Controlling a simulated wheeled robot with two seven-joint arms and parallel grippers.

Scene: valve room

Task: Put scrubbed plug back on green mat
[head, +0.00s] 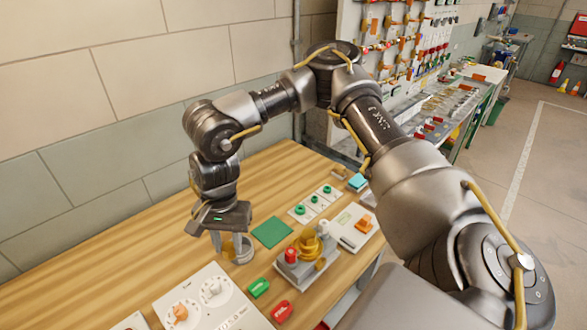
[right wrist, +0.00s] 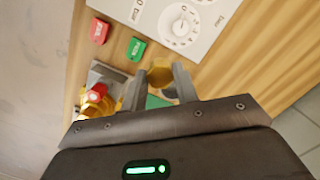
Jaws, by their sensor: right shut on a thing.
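My right gripper (head: 227,243) points down over the wooden table, left of the green mat. It is shut on a brass-coloured plug (right wrist: 160,75), which shows between the fingertips in the right wrist view. In the head view the fingers largely hide the plug. A small grey round container (head: 244,252) stands right by the fingertips; I cannot tell whether the plug is inside it or in front of it. The flat square green mat (head: 272,232) lies bare to the right of the gripper. It shows partly behind the fingers in the right wrist view (right wrist: 155,102). My left gripper is out of view.
A valve block with a yellow body (head: 308,245) and red knob (head: 291,255) stands right of the mat. Green (head: 258,288) and red (head: 282,311) tags lie in front, beside a white dial panel (head: 208,298). A card with green rings (head: 315,203) lies behind. The table's left is clear.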

